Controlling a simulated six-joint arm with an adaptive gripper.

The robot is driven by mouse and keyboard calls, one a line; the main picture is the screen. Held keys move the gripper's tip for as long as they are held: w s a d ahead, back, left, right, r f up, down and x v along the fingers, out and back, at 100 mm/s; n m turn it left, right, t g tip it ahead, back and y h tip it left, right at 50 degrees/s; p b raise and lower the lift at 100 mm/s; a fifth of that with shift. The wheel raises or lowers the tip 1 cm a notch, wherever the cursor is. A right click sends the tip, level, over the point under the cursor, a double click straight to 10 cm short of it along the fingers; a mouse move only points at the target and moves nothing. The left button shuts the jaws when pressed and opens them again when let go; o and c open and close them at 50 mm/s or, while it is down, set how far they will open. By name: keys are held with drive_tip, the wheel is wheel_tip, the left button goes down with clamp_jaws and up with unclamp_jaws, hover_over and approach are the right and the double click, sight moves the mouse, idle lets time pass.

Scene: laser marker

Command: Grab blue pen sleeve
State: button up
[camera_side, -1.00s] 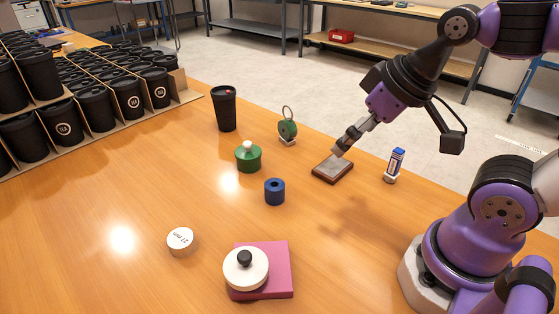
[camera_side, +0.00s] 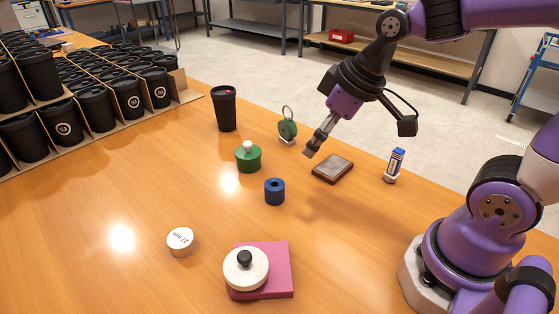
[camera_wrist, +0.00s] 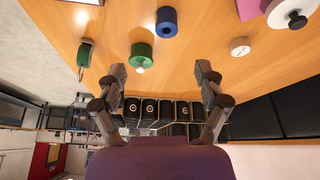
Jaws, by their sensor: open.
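The blue pen sleeve (camera_side: 274,192) appears to be the short blue cylinder with a hole in its top. It stands upright on the wooden table. It also shows at the top of the wrist view (camera_wrist: 167,22). My gripper (camera_side: 311,149) is above the table, up and to the right of the sleeve in the side view, and apart from it. In the wrist view the two fingers (camera_wrist: 161,70) are spread wide with nothing between them.
A green jar with a white knob (camera_side: 248,158) stands close to the sleeve. Nearby are a green ring-topped object (camera_side: 287,130), a dark plaque (camera_side: 333,168), and a black cup (camera_side: 225,108). A white disc (camera_side: 180,242) and pink block (camera_side: 278,285) lie in front. The table's left front is clear.

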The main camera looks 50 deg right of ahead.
drive_tip(key=w+f+n+g+y, duration=0.1)
drive_tip(key=w+f+n, duration=0.1)
drive_tip(key=w+f, duration=0.25)
hover_over(275, 186)
drive_tip(key=s, duration=0.2)
drive_tip(key=shift+n, duration=0.4)
drive_tip(key=f, duration=0.4)
drive_tip(key=shift+w+d, duration=0.1)
drive_tip(key=shift+d, duration=0.25)
drive_tip(key=x, duration=0.3)
drive_tip(key=s+x, duration=0.1)
drive_tip(key=x, duration=0.1)
drive_tip(key=shift+a+f, duration=0.15)
drive_tip(key=shift+f, duration=0.15)
drive_tip(key=shift+w+a+f, duration=0.1)
drive_tip(key=shift+w+f, duration=0.2)
drive_tip(key=shift+f, duration=0.25)
drive_tip(key=c, duration=1.2)
